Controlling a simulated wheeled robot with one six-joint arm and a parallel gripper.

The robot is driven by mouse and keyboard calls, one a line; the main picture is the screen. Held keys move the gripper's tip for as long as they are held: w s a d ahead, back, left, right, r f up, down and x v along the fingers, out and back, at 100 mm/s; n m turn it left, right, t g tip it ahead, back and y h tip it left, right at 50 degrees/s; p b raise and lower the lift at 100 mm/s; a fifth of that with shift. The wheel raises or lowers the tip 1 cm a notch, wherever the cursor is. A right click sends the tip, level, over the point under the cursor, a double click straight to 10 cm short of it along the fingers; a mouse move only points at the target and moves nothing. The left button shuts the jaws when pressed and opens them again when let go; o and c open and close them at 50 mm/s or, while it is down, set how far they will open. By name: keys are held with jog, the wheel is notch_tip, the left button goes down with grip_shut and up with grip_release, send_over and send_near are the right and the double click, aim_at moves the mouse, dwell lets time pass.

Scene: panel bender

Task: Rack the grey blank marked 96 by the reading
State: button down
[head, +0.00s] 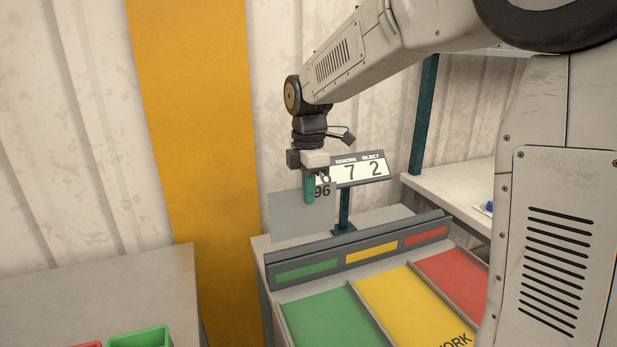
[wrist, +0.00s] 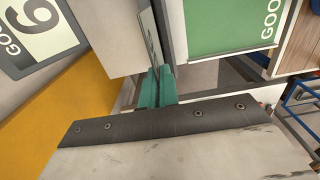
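My gripper (head: 309,190), with teal fingers, is shut on the grey blank (head: 295,218), a flat sheet marked 96 near its upper right corner. The blank hangs upright in front of the sign and above the back of the table. In the wrist view the blank (wrist: 150,38) is nearly edge-on between the fingers (wrist: 156,88). The reading sign (head: 362,170) shows 7 under REWORK and 2 under REJECT; its left digit is partly hidden by my gripper. The rack bar (head: 358,252) has green, yellow and red labels.
Green (head: 325,318), yellow (head: 405,308) and red (head: 455,278) bays with raised dividers lie in front of the bar. A grey table (head: 120,285) at left holds a green bin (head: 140,337). A shelf unit with a teal post (head: 424,110) stands at right.

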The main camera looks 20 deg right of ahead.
aim_at(308, 208)
jog(key=shift+f, duration=4.75)
jog(key=shift+f, duration=1.5)
jog(key=c, duration=1.6)
grip_release()
notch_tip(308, 208, up, 8)
jog(key=shift+f, duration=0.1)
